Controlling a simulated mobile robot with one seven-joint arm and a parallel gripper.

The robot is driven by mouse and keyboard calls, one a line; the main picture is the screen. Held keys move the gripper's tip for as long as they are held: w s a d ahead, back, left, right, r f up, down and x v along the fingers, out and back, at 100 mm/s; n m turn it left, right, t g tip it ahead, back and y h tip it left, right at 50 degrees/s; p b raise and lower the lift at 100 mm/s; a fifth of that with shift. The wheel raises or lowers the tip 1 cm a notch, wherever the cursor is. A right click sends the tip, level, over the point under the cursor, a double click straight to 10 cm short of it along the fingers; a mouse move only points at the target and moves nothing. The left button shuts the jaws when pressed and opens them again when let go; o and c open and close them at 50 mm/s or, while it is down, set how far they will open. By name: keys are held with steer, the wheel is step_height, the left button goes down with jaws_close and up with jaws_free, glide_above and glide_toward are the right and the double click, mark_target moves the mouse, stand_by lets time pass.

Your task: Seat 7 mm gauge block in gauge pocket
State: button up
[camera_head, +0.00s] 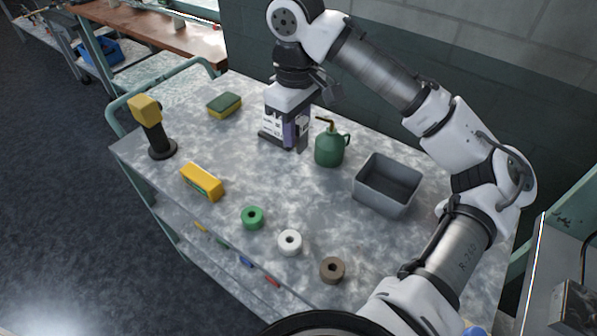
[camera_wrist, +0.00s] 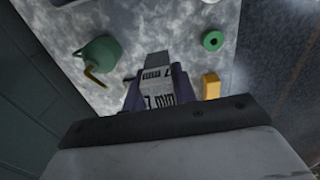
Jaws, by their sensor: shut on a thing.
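My gripper (camera_head: 287,142) is over the back middle of the mottled grey cart top, left of the green oil can. In the wrist view, my gripper (camera_wrist: 156,88) is shut on the 7 mm gauge block (camera_wrist: 157,91), a pale block with dark "7 mm" lettering, held between the two dark fingers. A plain grey end (camera_wrist: 157,60) shows beyond the lettering; I cannot tell whether it belongs to the block. I cannot make out the gauge pocket in either view. Whether the block touches the surface below is not clear.
The oil can (camera_head: 331,146) stands close right of my gripper, with a grey bin (camera_head: 387,184) beyond. A sponge (camera_head: 225,105), yellow box (camera_head: 202,182), yellow-headed tool (camera_head: 151,126) and green (camera_head: 252,217), white (camera_head: 290,242) and brown (camera_head: 332,269) rings stand around. The cart's middle is clear.

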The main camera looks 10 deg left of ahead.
step_height(320, 180, down, 15)
steer(key=shift+r+p, duration=0.15)
steer(key=shift+p, duration=0.35)
steer(key=shift+f, duration=0.2)
steer(key=o, duration=1)
steer(key=shift+o, duration=0.2)
steer(key=shift+r, duration=0.15)
